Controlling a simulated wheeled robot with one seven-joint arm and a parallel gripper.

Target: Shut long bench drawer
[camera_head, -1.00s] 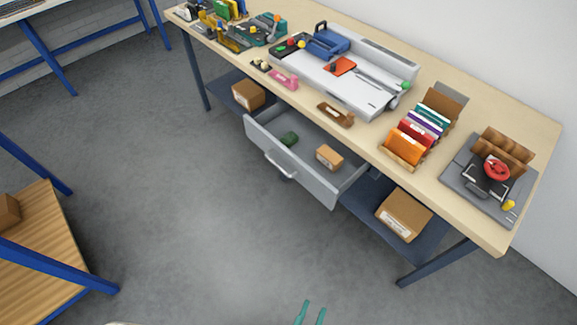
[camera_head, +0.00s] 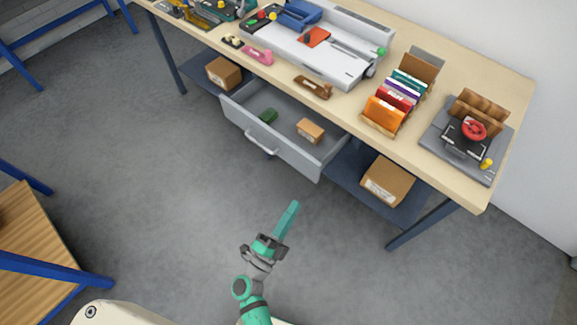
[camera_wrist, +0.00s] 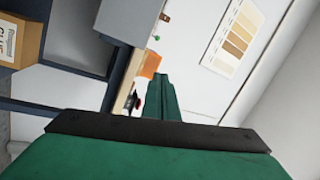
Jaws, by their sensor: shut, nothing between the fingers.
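The long bench drawer (camera_head: 270,143) is a grey drawer pulled out under the long bench (camera_head: 371,120). Its front, with a pale bar handle (camera_head: 262,147), faces the open floor. A green item (camera_head: 268,117) and a small cardboard box (camera_head: 310,131) lie inside it. My gripper (camera_head: 293,206) is shut and empty, above the floor in front of the drawer and apart from it. In the wrist view, my green fingers (camera_wrist: 163,95) are together, and a grey panel (camera_wrist: 125,20), which may be part of the drawer, shows at the upper left.
Cardboard boxes (camera_head: 388,181) and (camera_head: 223,73) stand on the lower shelf either side of the drawer. Bench legs (camera_head: 420,223) reach the floor. A blue-framed wooden table (camera_head: 35,235) is at the left. The floor (camera_head: 170,190) between is clear.

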